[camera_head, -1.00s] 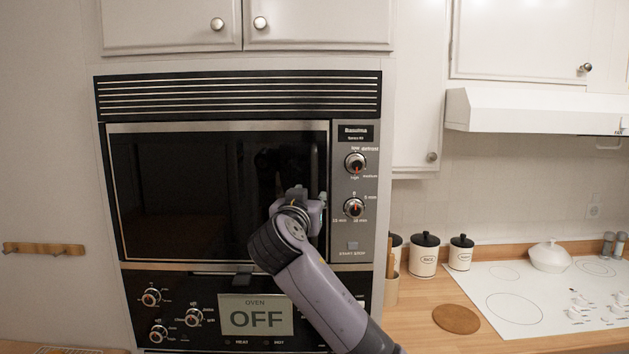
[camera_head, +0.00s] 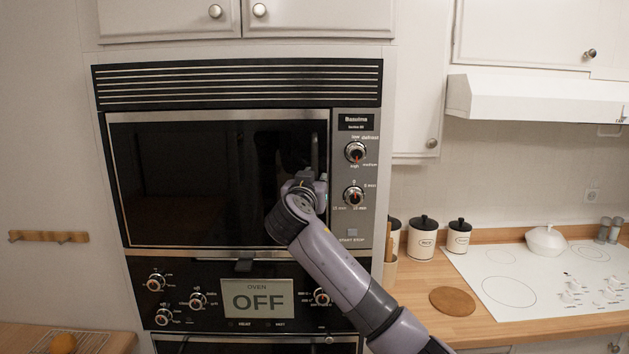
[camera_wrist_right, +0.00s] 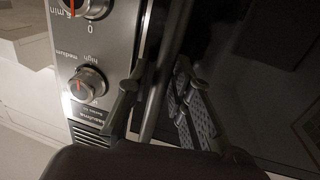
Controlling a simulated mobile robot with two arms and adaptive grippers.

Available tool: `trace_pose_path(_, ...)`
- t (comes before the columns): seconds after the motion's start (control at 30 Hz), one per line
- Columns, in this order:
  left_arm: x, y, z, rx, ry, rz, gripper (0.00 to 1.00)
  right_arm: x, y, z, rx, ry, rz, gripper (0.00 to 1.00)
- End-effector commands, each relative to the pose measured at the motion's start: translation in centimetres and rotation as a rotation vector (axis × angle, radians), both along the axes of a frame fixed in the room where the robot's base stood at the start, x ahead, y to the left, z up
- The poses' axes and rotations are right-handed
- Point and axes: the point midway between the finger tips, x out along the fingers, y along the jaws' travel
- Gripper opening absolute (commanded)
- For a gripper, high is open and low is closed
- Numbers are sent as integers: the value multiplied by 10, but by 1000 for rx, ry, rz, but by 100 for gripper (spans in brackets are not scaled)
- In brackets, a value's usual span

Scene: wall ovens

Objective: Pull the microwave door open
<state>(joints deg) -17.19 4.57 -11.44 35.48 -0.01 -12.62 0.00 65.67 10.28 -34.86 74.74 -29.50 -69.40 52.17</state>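The microwave door (camera_head: 200,185) is a dark glass panel in a silver frame and is shut. A slim vertical handle (camera_head: 315,150) runs along its right side; it also shows in the right wrist view as a dark bar (camera_wrist_right: 158,85). My right gripper (camera_head: 308,184) is at the handle's lower part in the head view. In the right wrist view, its two fingers (camera_wrist_right: 157,92) stand apart, one on each side of the bar, and look open. Whether either finger touches the bar is unclear. My left gripper is not in view.
The control panel (camera_head: 354,215) with two knobs is just right of the door. The oven panel (camera_head: 180,285) with knobs and an OFF display is below. A counter (camera_head: 415,285) with canisters (camera_head: 422,240) and a white cooktop (camera_head: 510,290) lies to the right.

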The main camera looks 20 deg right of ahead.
Motion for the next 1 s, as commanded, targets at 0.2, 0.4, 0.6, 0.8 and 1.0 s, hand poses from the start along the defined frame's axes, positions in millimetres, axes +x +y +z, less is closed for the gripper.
trace_pose_path(0.2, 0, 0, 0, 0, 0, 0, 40, 0, 0, 0, 0, 0, 0, 4)
trace_pose_path(0.4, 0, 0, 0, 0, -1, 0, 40, 0, 0, 0, 0, 0, 0, 0)
trace_pose_path(0.6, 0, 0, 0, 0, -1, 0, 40, 0, 0, 0, 0, 0, 0, 0)
trace_pose_path(0.8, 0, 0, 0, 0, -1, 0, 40, 0, 0, 0, 0, 0, 0, 0)
trace_pose_path(1.0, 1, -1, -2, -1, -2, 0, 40, -1, 1, -1, 0, 0, -7, 0)
